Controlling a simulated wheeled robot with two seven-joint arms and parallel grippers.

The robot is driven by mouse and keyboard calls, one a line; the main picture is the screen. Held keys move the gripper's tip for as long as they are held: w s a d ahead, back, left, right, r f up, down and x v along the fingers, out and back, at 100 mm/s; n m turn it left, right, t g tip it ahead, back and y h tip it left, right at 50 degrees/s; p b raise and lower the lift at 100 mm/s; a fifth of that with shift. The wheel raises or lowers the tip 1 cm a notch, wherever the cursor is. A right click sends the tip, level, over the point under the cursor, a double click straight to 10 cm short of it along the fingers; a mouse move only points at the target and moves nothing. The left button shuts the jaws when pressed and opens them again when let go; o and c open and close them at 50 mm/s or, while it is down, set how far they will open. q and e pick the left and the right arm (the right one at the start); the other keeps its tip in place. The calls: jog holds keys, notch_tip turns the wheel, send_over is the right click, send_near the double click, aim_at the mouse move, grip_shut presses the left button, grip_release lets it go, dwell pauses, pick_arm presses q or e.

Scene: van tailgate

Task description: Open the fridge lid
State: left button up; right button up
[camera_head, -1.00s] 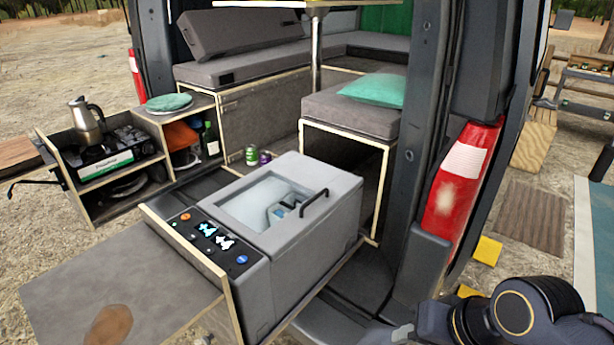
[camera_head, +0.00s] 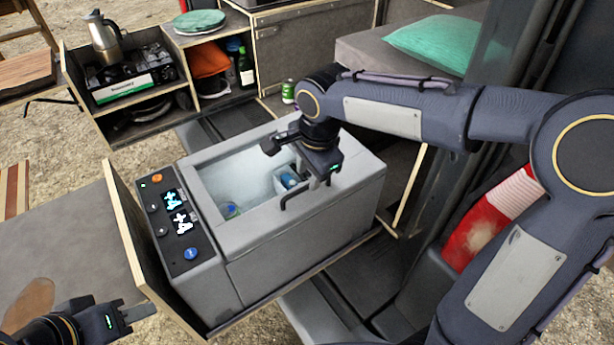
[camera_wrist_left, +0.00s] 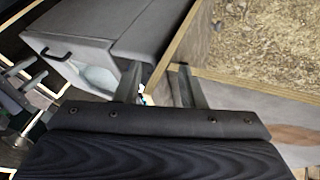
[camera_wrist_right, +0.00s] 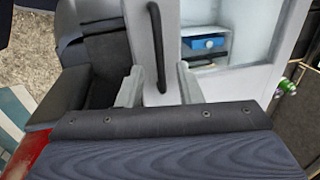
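The grey fridge (camera_head: 300,225) stands at the van's tailgate. Its lid (camera_head: 237,232) lies flat and shut, with a clear window over a pale interior. A black bar handle (camera_head: 290,198) sits on the lid's near right edge; it also shows in the right wrist view (camera_wrist_right: 157,50). My right gripper (camera_head: 316,182) is over the lid beside the handle and partly hides it. In the right wrist view its fingers are apart, with the handle ahead between them and not gripped. My left gripper (camera_head: 128,314) is at the lower left, open and empty, away from the fridge.
A control panel (camera_head: 173,222) is on the fridge's left end, behind a wooden board (camera_head: 130,235). A kitchen box with a stove (camera_head: 125,85) stands at the back left. A green can (camera_head: 288,91) is behind the fridge. The van's pillar and red tail light (camera_head: 490,220) are at right.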

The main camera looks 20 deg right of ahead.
aim_at(306, 187)
jog(key=shift+w+a+f, duration=0.1)
jog(key=shift+w+f, duration=0.05)
jog(key=shift+f, duration=0.75)
jog(key=shift+w+f, duration=0.15)
jog(key=shift+f, duration=0.7)
jog(key=shift+c, duration=0.2)
grip_shut()
